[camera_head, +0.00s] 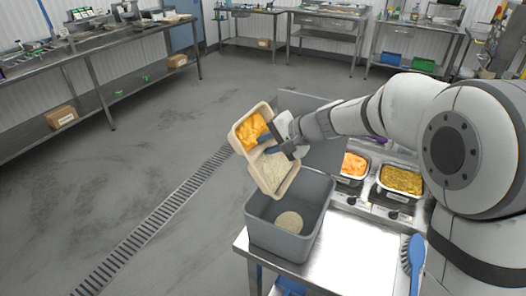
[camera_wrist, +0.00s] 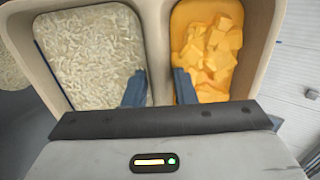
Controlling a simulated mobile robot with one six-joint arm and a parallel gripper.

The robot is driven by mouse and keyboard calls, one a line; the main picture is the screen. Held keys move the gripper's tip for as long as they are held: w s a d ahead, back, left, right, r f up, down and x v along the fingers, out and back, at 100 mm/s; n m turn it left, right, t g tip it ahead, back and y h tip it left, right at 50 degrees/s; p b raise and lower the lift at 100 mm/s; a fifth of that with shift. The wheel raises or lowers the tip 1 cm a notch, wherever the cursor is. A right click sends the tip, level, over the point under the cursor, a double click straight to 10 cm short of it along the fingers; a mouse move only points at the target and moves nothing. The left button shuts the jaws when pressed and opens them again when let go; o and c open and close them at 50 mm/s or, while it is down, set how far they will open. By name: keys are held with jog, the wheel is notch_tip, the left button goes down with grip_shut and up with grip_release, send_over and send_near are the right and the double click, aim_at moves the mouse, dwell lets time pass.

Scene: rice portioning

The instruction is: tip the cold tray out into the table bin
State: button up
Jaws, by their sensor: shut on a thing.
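My gripper (camera_head: 274,149) is shut on the beige two-compartment tray (camera_head: 239,118). In the wrist view its two dark blue fingers (camera_wrist: 160,88) grip the tray (camera_wrist: 42,75) around the divider. One compartment holds white rice (camera_head: 272,170) and the other holds orange chunks (camera_head: 250,131). The tray is steeply tilted, with its rice end low, above the grey table bin (camera_head: 272,240). The bin stands at the left end of the steel table. A round patch of rice (camera_head: 289,222) lies inside the bin.
Metal pans with orange food (camera_head: 354,164) and yellow-green food (camera_head: 402,179) stand right of the bin. A blue brush (camera_head: 412,262) lies at the table's right. The steel tabletop (camera_head: 345,255) between is clear. Steel benches (camera_head: 90,60) line the walls.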

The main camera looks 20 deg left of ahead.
jog(key=shift+d+r+y+b, duration=0.35)
jog(key=shift+d+y+b, duration=0.3)
jog(key=shift+b, duration=0.75)
jog(key=shift+d+r+y+b, duration=0.1)
jog(key=shift+y+b, duration=0.15)
jog(key=shift+b, duration=0.35)
jog(key=b, duration=0.3)
jog(key=d+y+b, duration=0.1)
jog(key=b, duration=0.1)
jog(key=shift+s+d+r+y+b, duration=0.1)
jog(key=shift+d+r+y+b, duration=0.2)
jog(key=shift+r+b, duration=0.1)
jog(key=shift+d+r+b, duration=0.1)
jog(key=shift+d+b, duration=0.15)
jog(key=shift+b, duration=0.65)
jog(key=shift+d+r+y+b, duration=0.1)
jog(key=shift+d+y+b, duration=0.1)
jog(key=shift+y+b, duration=0.3)
jog(key=shift+s+d+r+b, duration=0.1)
jog(key=shift+d+b, duration=0.15)
jog(key=shift+b, duration=0.7)
jog(key=shift+d+y, duration=0.1)
jog(key=shift+y, duration=0.2)
